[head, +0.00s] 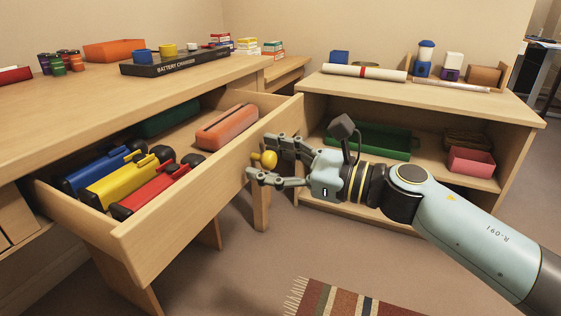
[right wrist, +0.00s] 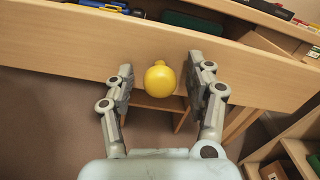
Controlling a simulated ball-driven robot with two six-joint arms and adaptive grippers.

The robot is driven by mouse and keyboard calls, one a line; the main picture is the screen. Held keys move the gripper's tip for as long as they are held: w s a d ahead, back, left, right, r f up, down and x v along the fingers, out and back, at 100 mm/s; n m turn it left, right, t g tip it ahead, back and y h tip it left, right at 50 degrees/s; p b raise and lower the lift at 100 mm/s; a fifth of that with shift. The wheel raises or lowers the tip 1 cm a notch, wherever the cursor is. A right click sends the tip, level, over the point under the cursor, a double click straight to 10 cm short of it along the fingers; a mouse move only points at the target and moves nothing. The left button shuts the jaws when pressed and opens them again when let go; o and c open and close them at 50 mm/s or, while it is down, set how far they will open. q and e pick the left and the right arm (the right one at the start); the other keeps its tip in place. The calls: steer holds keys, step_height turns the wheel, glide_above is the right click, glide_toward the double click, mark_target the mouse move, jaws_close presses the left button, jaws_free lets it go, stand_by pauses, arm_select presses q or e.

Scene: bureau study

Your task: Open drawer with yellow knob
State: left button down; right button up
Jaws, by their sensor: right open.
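The drawer (head: 180,212) of the wooden desk stands pulled out, with its inside showing in the head view. Its round yellow knob (head: 264,160) is on the front panel. In the right wrist view the yellow knob (right wrist: 160,79) sits between the two fingers, with gaps on both sides. My right gripper (head: 262,160) is open around the knob, and its arm comes in from the right. In the drawer lie blue, yellow and red tools (head: 125,180), an orange-pink case (head: 227,127) and a dark green case (head: 168,119). My left gripper is not in view.
A battery charger tray (head: 190,63), an orange box (head: 113,49) and small jars (head: 62,62) stand on the desk. A low shelf (head: 440,97) holding bins stands at the right. A striped rug (head: 340,299) lies on the open floor.

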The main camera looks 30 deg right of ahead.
steer(key=v, duration=1.2)
steer(key=shift+f, duration=0.1)
